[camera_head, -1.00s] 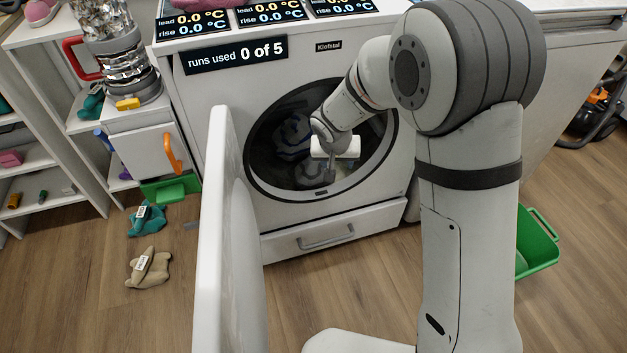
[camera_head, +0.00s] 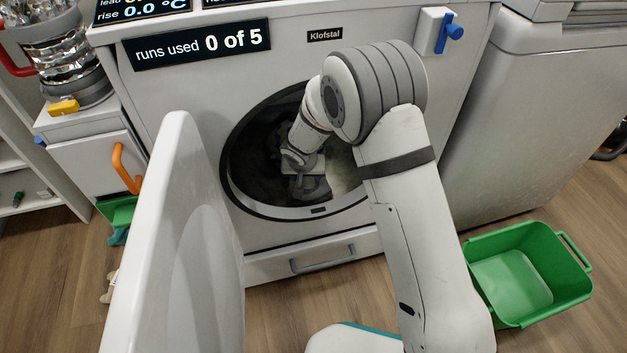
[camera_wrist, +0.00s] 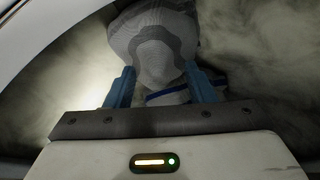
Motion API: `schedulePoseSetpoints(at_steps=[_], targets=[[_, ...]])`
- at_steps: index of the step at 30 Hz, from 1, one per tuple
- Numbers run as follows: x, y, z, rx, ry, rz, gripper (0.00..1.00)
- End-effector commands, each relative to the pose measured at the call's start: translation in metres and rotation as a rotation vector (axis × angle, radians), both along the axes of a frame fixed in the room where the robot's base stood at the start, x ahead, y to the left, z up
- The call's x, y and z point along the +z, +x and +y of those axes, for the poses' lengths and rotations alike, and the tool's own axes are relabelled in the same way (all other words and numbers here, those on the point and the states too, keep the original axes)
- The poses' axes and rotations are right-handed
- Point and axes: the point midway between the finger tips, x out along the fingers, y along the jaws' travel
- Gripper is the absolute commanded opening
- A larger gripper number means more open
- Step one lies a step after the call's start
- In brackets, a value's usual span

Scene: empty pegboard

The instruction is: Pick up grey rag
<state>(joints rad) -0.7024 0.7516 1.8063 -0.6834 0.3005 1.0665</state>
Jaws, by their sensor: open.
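A light grey cloth with a darker grey patch (camera_wrist: 155,38), seemingly the grey rag, lies inside the washing machine drum at the top middle of the wrist view. My gripper (camera_wrist: 160,72) is open, with its two blue fingers on either side of the cloth's lower part. I cannot tell whether they touch it. A pale cloth with a blue stripe (camera_wrist: 168,97) shows just below, between the fingers. In the head view my gripper (camera_head: 308,186) is inside the drum opening, and the cloths there are dark and mostly hidden.
The washing machine (camera_head: 385,232) has its round opening uncovered. Its open white door (camera_head: 175,235) stands to the left of my arm. A green bin (camera_head: 545,308) sits on the floor at right. A shelf unit (camera_head: 85,165) stands at left.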

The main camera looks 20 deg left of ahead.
Motion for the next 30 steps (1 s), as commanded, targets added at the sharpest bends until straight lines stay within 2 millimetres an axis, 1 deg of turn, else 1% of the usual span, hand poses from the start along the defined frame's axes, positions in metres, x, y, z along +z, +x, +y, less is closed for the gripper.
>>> schedulePoseSetpoints(at_steps=[1, 8, 12, 15, 23, 30], targets=[[-0.009, 0.003, 0.0, -0.001, -0.001, 0.001, 0.49], [-0.027, 0.014, -0.001, -0.006, -0.001, 0.001, 0.49], [-0.048, 0.025, -0.001, -0.008, 0.0, 0.001, 0.49], [-0.059, 0.03, 0.0, -0.008, 0.0, 0.001, 0.49], [-0.06, 0.032, 0.0, -0.008, 0.0, 0.0, 0.49], [-0.06, 0.032, -0.001, -0.009, 0.0, 0.0, 0.3]])
